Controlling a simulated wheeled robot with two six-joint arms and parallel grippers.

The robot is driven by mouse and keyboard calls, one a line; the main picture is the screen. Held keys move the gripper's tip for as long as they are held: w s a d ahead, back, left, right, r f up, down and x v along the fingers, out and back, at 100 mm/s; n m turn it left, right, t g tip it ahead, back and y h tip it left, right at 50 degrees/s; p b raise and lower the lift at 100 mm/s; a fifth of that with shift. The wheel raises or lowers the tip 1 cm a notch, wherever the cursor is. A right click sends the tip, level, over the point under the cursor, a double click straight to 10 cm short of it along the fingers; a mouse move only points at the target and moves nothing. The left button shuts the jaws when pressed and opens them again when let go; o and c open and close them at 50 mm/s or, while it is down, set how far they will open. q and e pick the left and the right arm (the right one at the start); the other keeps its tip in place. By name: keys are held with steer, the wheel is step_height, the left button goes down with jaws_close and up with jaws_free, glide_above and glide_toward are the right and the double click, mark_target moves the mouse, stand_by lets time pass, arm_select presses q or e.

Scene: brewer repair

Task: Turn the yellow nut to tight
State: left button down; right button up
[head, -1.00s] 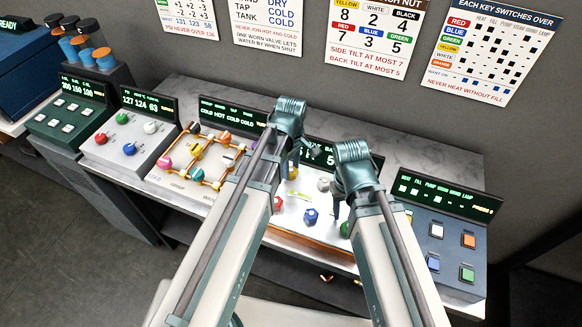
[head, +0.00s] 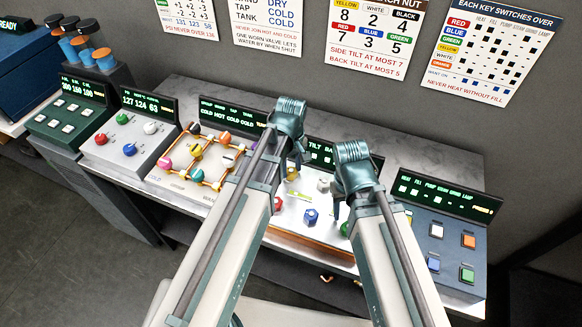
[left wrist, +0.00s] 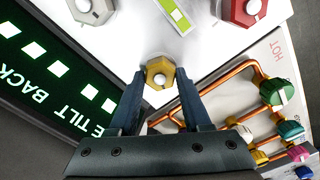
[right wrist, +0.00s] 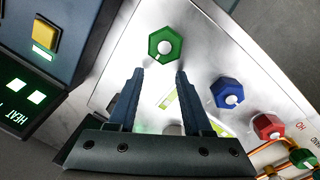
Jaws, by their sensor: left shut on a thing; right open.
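The yellow nut (left wrist: 160,72) is a six-sided knob with a pale centre, on the white panel (head: 291,226). In the left wrist view it sits between the fingertips of my left gripper (left wrist: 160,80), which is shut on it. In the head view the yellow nut (head: 292,174) shows partly below my left gripper (head: 290,165). My right gripper (right wrist: 158,72) is open and empty. Its fingertips are just short of the green nut (right wrist: 166,47), above the panel.
A blue nut (right wrist: 228,92), a red nut (right wrist: 267,127) and a white nut (head: 323,185) stand on the same panel, with a green level strip (left wrist: 175,15). A dark display (left wrist: 55,75) reading TILT BACK runs along the panel's back. Orange pipes (left wrist: 240,75) lie beside it.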

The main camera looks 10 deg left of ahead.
mark_target(291, 171)
arm_select(q)
steer(key=m, duration=1.3)
steer(key=shift+m, duration=0.4)
stand_by(0.4)
steer(key=shift+c, duration=1.8)
jaws_free()
steer(key=shift+r, duration=0.1)
arm_select(e)
steer(key=shift+r, duration=0.15)
arm_select(q)
step_height(291, 171, up, 14)
steer(key=p, duration=1.3)
steer(key=shift+f+p, duration=0.2)
steer(key=shift+p, duration=0.2)
arm_select(e)
step_height(291, 171, up, 14)
steer(key=shift+f, duration=0.25)
